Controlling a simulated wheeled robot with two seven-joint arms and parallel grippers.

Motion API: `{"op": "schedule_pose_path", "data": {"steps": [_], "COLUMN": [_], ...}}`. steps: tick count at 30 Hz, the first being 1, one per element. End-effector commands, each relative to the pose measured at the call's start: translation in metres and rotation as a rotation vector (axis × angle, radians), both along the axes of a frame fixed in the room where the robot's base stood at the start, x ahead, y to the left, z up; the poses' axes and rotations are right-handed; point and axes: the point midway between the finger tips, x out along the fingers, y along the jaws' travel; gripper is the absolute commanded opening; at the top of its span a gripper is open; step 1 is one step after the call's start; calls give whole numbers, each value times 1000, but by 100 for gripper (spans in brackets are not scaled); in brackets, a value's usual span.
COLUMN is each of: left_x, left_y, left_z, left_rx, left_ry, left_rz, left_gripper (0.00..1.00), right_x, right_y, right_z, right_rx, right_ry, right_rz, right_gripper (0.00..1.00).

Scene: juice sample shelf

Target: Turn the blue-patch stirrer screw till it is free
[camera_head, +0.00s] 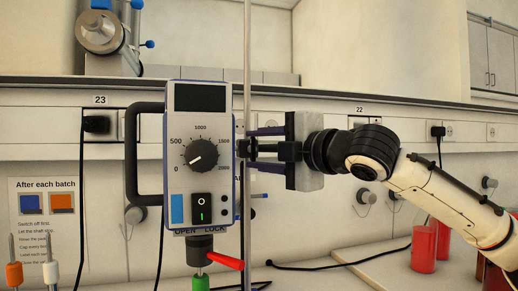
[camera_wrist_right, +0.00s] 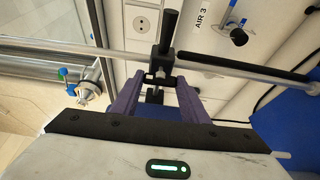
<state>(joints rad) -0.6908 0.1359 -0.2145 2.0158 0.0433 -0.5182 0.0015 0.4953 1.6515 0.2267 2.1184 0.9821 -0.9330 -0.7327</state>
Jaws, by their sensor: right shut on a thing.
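The stirrer (camera_head: 200,130) is a grey box with a dial and a blue patch (camera_head: 177,209) at its lower left. A black clamp (camera_head: 242,148) sits beside it on the upright metal rod (camera_head: 247,55). My right gripper (camera_head: 252,148) comes in from the right, its purple fingers either side of the clamp's black screw. In the right wrist view, my right gripper (camera_wrist_right: 157,82) is shut on the screw (camera_wrist_right: 155,97), which is partly hidden between the fingers. The clamp (camera_wrist_right: 160,62) shows just beyond the fingertips. My left gripper is not in view.
A red lever (camera_head: 227,262) and a green-topped tool stand below the stirrer. Red beakers (camera_head: 423,248) stand at the lower right. A black cable (camera_head: 340,262) runs over the bench. A wall ledge with sockets runs behind. An instruction sheet (camera_head: 43,225) hangs at left.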

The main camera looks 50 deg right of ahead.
Motion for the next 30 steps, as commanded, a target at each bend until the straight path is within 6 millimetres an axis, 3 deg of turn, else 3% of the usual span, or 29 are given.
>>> {"op": "schedule_pose_path", "data": {"steps": [10,11,14,23,30], "left_x": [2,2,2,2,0], "left_y": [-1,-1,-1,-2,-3], "left_z": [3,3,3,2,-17], "left_rx": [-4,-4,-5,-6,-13], "left_ry": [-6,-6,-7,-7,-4], "left_rz": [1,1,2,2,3], "left_gripper": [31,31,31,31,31], "right_x": [0,0,0,-1,-25], "right_y": [-1,-1,-1,0,3], "right_z": [0,0,0,0,-3], "right_rx": [-5,-5,-4,-2,0], "right_ry": [2,1,0,-1,-8], "right_rz": [-3,-3,-2,-1,1], "right_gripper": [18,46,59,59,59]}}
